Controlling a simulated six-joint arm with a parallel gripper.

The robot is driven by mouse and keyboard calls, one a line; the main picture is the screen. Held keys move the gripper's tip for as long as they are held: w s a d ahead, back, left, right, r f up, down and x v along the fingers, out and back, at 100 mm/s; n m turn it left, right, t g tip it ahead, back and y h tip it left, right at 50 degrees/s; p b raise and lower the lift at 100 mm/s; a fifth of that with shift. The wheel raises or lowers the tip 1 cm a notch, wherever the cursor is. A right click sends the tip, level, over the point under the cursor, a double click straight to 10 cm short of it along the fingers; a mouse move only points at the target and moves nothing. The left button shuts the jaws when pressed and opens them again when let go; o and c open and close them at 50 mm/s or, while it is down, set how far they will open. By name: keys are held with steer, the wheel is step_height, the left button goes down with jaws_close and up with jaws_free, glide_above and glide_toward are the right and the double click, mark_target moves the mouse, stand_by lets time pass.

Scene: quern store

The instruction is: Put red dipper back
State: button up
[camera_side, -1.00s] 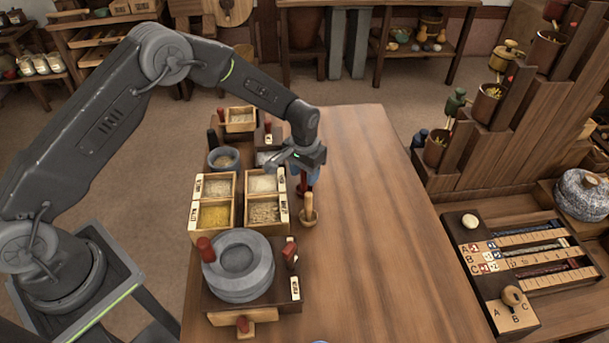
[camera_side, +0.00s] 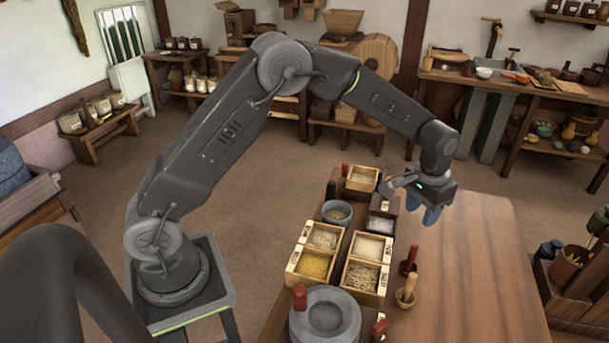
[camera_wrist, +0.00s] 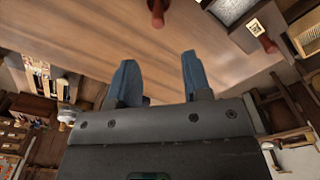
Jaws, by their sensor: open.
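The red dipper (camera_side: 409,260) stands roughly upright on the table, right of the grain boxes and just behind a pale wooden dipper (camera_side: 406,291). My gripper (camera_side: 425,207) is open and empty, above and behind the red dipper, clear of it. Its blue fingers (camera_wrist: 156,80) are spread apart in the wrist view. A red handle (camera_wrist: 157,12) shows at the top edge there, beyond the fingertips; most of it is cut off, and I cannot tell surely that it is the red dipper.
Open boxes of grain (camera_side: 313,262) stand left of the dippers. A grey quern stone (camera_side: 325,318) with a red handle (camera_side: 299,297) is in front. A grey bowl (camera_side: 337,212) and a small box (camera_side: 362,178) are behind. The table's right side (camera_side: 480,260) is bare.

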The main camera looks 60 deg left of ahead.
steer(key=s+a+r+t, duration=0.2)
steer(key=s+a+r, duration=0.1)
steer(key=s+r, duration=1.1)
steer(key=s+a+r+t, duration=0.2)
steer(key=s+t, duration=0.1)
steer(key=s, duration=1.3)
steer(key=shift+s+a+r, duration=0.15)
steer(key=shift+s+r, duration=0.05)
steer(key=shift+r, duration=0.1)
